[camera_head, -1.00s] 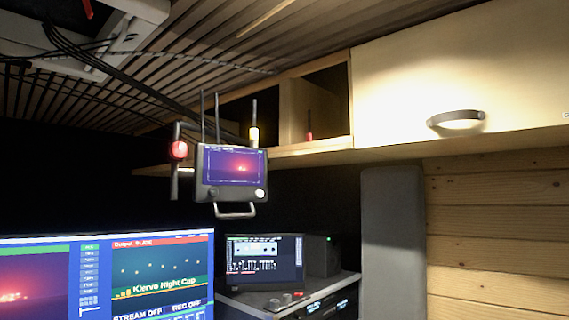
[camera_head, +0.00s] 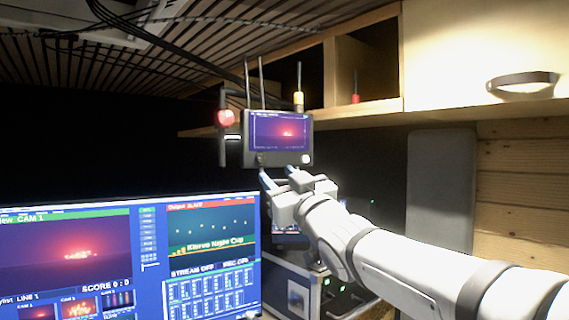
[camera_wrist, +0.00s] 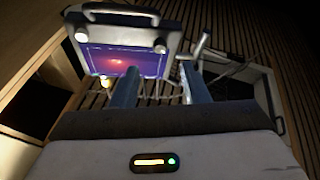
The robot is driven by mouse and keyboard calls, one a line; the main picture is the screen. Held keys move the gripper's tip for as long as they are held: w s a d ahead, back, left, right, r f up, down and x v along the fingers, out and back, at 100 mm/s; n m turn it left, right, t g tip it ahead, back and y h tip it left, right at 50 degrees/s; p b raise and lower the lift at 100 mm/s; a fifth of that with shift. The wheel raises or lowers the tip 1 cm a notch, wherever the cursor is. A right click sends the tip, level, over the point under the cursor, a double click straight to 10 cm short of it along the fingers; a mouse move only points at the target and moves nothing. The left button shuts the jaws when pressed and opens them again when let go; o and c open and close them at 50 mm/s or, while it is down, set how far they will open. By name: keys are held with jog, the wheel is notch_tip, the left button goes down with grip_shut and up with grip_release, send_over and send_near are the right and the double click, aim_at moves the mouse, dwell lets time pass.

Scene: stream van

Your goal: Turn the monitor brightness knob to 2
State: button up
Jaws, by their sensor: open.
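The small monitor (camera_head: 280,131) hangs below the shelf with its lit screen facing me. A pale round knob (camera_head: 306,159) sits at its lower right corner; its dial marks are too small to read. My gripper (camera_head: 279,174) is open and empty, with its fingertips just under the monitor's lower edge, left of that knob. In the wrist view the monitor (camera_wrist: 125,60) appears upside down beyond the open fingers (camera_wrist: 158,82). One round knob (camera_wrist: 82,36) shows at its upper left there, and a second knob (camera_wrist: 160,48) lies nearer the fingers. I see no contact with either.
A large screen (camera_head: 130,260) fills the lower left. A rack case (camera_head: 292,285) stands below my arm. A red light (camera_head: 226,118) and antennas flank the monitor. The wooden shelf (camera_head: 370,114) and cupboard (camera_head: 465,60) are at upper right. Cables hang above.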

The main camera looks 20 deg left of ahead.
aim_at(262, 160)
jog(key=p+x, duration=0.2)
jog(key=x, duration=0.5)
jog(key=shift+w+a+r, duration=0.15)
jog(key=shift+a, duration=0.05)
jog(key=shift+c, duration=0.4)
grip_shut()
